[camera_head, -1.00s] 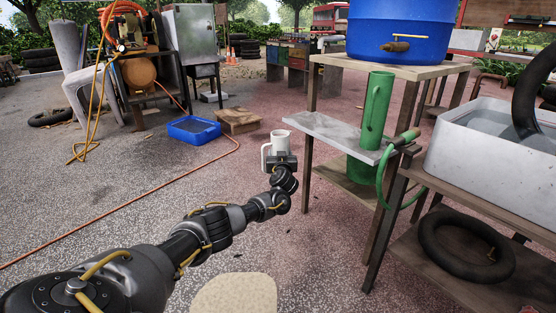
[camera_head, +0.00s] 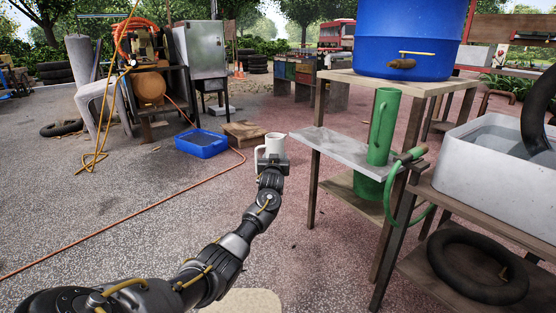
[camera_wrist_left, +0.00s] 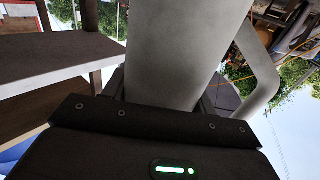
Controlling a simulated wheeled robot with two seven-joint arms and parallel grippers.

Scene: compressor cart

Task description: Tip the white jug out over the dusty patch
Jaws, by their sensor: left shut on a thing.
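The white jug (camera_head: 274,147) is upright in the middle of the head view, its handle on the left. My left gripper (camera_head: 271,163) is shut on the jug's lower part and holds it in the air. In the left wrist view the jug (camera_wrist_left: 180,55) fills the middle, with its handle at the right; its inside is hidden. A pale tan patch (camera_head: 243,303), perhaps the dusty patch, lies on the ground at the bottom edge, partly behind my left arm and cut off by the frame. The jug is well beyond this patch in the picture. My right gripper is not in view.
A wooden stand with a grey shelf (camera_head: 337,144) is just right of the jug; it carries a green cylinder (camera_head: 382,126) and a blue barrel (camera_head: 408,40). A blue tray (camera_head: 201,144) and orange hose (camera_head: 150,213) lie left. The paving at left is open.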

